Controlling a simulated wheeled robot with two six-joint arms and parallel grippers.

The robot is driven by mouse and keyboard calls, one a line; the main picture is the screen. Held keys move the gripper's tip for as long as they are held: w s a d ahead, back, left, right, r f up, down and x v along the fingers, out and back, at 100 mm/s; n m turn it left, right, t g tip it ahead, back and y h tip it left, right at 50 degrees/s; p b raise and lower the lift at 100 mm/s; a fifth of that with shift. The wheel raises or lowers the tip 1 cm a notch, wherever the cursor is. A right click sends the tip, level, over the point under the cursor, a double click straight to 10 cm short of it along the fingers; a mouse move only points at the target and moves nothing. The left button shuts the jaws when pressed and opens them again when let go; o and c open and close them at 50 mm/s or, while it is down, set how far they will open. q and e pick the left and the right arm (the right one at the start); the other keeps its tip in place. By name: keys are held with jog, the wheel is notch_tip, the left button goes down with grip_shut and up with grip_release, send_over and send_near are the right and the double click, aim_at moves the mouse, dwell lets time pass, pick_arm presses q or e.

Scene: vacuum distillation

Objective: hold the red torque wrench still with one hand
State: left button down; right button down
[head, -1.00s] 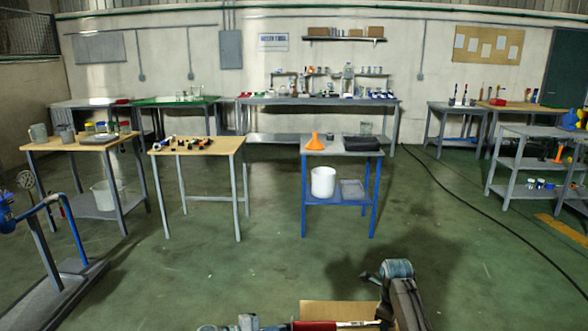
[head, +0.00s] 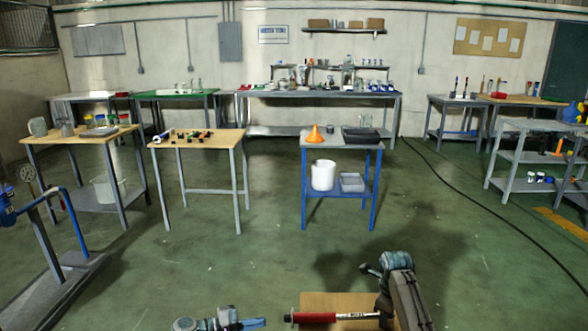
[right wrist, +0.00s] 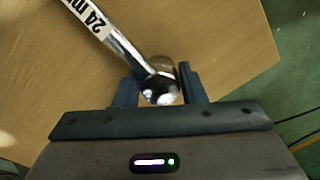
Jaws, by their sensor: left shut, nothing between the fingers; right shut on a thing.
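The torque wrench has a red handle (head: 315,318) and a pale, lettered shaft. It lies across a light wooden surface at the bottom of the head view. In the right wrist view its chrome shaft (right wrist: 122,48) has a white "24 m" label, and its round metal head sits between my right fingers. My right gripper (right wrist: 160,85) is shut on that head end. In the head view my right arm hides the head end. My left gripper (head: 252,323) is shut and empty, left of the red handle with a gap between them.
The wooden surface (head: 345,301) under the wrench is small, with green floor around it. Ahead stand a blue-framed table (head: 343,143) with an orange funnel (head: 315,135) and a wooden table (head: 220,142) with small parts. Open floor lies between.

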jog(key=c, duration=0.8)
grip_release()
jog(key=shift+c, duration=0.2)
notch_tip(320, 180, up, 12)
jog(key=shift+s+a, duration=0.25)
jog(key=shift+f, duration=0.1)
